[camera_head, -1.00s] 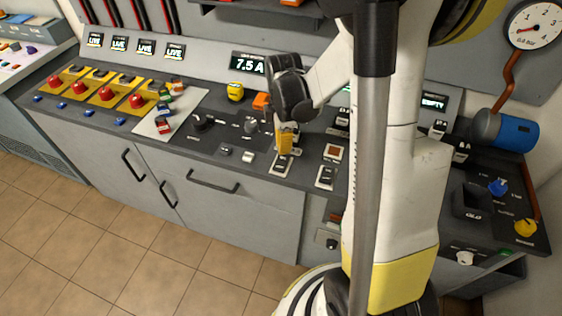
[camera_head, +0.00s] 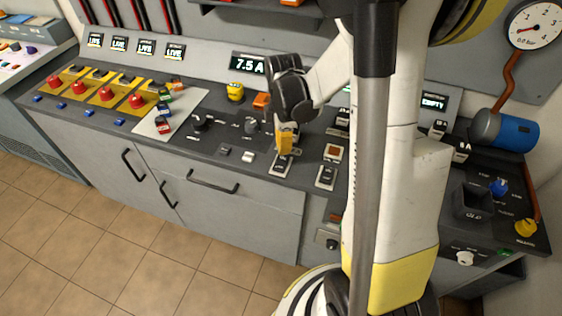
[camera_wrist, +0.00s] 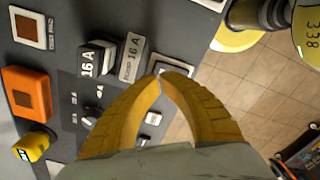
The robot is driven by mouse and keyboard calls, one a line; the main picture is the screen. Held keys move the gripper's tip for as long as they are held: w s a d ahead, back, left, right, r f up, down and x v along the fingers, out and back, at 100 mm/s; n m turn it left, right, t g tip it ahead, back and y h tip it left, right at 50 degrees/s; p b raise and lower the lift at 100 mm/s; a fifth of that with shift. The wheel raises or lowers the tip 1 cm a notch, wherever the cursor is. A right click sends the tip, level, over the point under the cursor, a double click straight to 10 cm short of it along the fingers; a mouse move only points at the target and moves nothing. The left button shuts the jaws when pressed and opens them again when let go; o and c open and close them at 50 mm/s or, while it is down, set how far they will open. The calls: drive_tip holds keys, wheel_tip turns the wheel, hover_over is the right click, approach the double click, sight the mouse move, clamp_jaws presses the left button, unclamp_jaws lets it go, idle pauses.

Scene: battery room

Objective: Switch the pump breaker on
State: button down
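My gripper (camera_wrist: 160,80) points down over the bench, its two yellow fingers curving in until their tips meet, with nothing visible between them. In the head view my gripper (camera_head: 285,152) is just above a small switch plate (camera_head: 281,168). In the wrist view a black breaker (camera_wrist: 88,62) marked "16 A" is left of the fingertips, beside a light label (camera_wrist: 131,58) also reading "16 A". A pale-framed plate (camera_wrist: 178,69) is partly hidden behind the fingertips. I cannot read which breaker is the pump's, nor tell whether the tips touch anything.
An orange block (camera_head: 262,101) and a yellow part (camera_head: 235,91) stand behind and left of my gripper. A second switch plate (camera_head: 326,177) is to its right. A display (camera_head: 248,64) reads 7.5 A. Tiled floor (camera_head: 140,245) is open before the cabinet.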

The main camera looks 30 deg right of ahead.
sight(283, 157)
drive_tip(key=shift+f+b, duration=1.5)
drive_tip(key=shift+f, duration=0.3)
idle(0.5)
drive_tip(key=shift+r, duration=0.1)
drive_tip(key=shift+r+p, duration=2.6)
drive_tip(key=shift+r, duration=0.85)
